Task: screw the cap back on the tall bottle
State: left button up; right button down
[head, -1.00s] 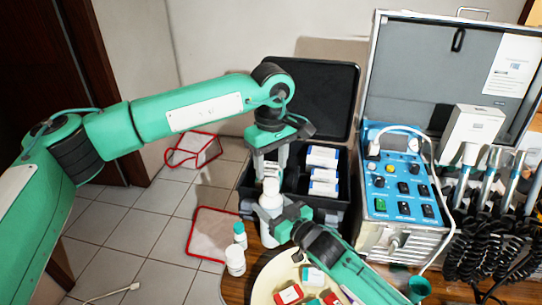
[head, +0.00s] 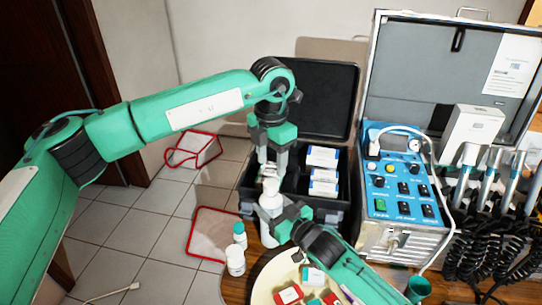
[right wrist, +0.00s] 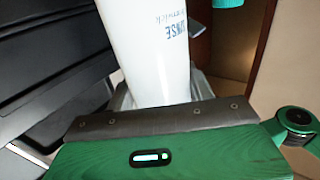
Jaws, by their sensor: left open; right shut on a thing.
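The tall white bottle (head: 270,201) stands upright near the front of the black case; it also shows in the right wrist view (right wrist: 152,50), with printed lettering on its side. My right gripper (head: 281,222) is shut on the bottle's body from the right. My left gripper (head: 271,168) points down over the bottle's top, open, with its fingers around the top end. A pale piece, perhaps the cap, shows between those fingers. The fingers partly hide it, and I cannot tell whether it sits on the neck.
Small bottles, one with a teal cap (head: 239,235) and one white (head: 235,261), stand left of the tall bottle. A round cream tray (head: 263,289) with small boxes is in front. The black case (head: 322,100) stands open behind. A blue control panel (head: 398,185) is at right.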

aim_at(271, 182)
pick_arm(q)
jog(key=n, duration=0.6)
jog(key=shift+r+n, duration=0.2)
jog(key=shift+n, duration=0.1)
jog(key=n, duration=0.5)
jog(key=shift+r, duration=0.15)
jog(key=shift+f, duration=4)
jog(key=c, duration=1)
